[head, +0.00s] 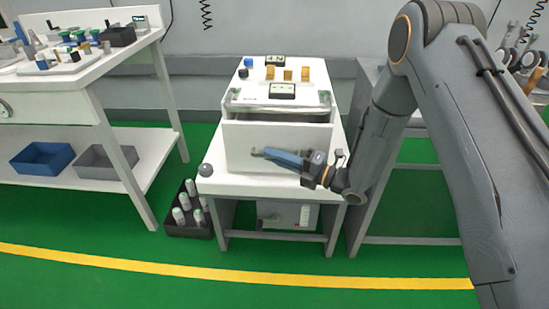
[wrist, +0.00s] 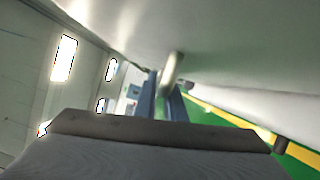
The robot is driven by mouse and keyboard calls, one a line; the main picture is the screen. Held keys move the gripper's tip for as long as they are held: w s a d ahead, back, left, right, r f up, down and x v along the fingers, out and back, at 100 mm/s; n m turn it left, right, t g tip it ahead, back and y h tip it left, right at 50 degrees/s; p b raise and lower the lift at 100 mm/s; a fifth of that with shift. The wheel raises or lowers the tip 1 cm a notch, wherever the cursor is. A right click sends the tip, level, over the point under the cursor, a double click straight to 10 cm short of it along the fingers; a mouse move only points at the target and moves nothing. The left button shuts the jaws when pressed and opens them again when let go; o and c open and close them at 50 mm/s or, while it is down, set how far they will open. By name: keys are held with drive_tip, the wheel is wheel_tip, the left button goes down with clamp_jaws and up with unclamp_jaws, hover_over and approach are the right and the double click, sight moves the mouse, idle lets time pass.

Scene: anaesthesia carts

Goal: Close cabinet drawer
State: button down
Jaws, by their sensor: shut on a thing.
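A small white cabinet (head: 240,97) stands on a white table in the middle of the head view. Its drawer (head: 238,138) has a plain white front and stands out from the body, with a strip of its inside showing behind the top edge. My gripper (head: 263,153) reaches across this front from the right, its blue fingers low near the panel. In the wrist view my gripper (wrist: 163,86) has its fingers closed around a pale handle (wrist: 173,66) beside the large white drawer front (wrist: 235,45). The handle is mostly hidden in the head view.
On the cabinet top are a small display (head: 282,91), several tan blocks and a blue item (head: 248,62). A grey ball-shaped thing (head: 205,169) sits at the table's left edge. A black crate of bottles (head: 188,214) stands on the green floor. A workbench (head: 100,85) is at left.

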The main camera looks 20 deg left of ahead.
sight(299, 147)
drive_tip(key=w+b, duration=0.1)
drive_tip(key=w, duration=0.1)
drive_tip(key=w+a+b, duration=0.1)
drive_tip(key=w, duration=0.2)
drive_tip(key=w+b, duration=0.1)
drive_tip(key=w, duration=0.2)
drive_tip(key=shift+a+f, duration=0.15)
drive_tip(key=shift+a, duration=0.25)
drive_tip(key=shift+w+b, duration=0.25)
drive_tip(key=shift+b, duration=0.05)
drive_tip(key=c, duration=1.8)
unclamp_jaws()
drive_tip(key=shift+a, duration=0.1)
drive_tip(key=shift+c, duration=0.2)
drive_tip(key=d, duration=0.4)
drive_tip(key=s+d, duration=0.1)
drive_tip(key=d, duration=0.2)
drive_tip(key=shift+f+p, duration=0.1)
drive_tip(key=shift+p, duration=0.2)
drive_tip(key=shift+s+d, duration=0.15)
drive_tip(key=shift+d, duration=0.25)
drive_tip(key=shift+f, duration=0.1)
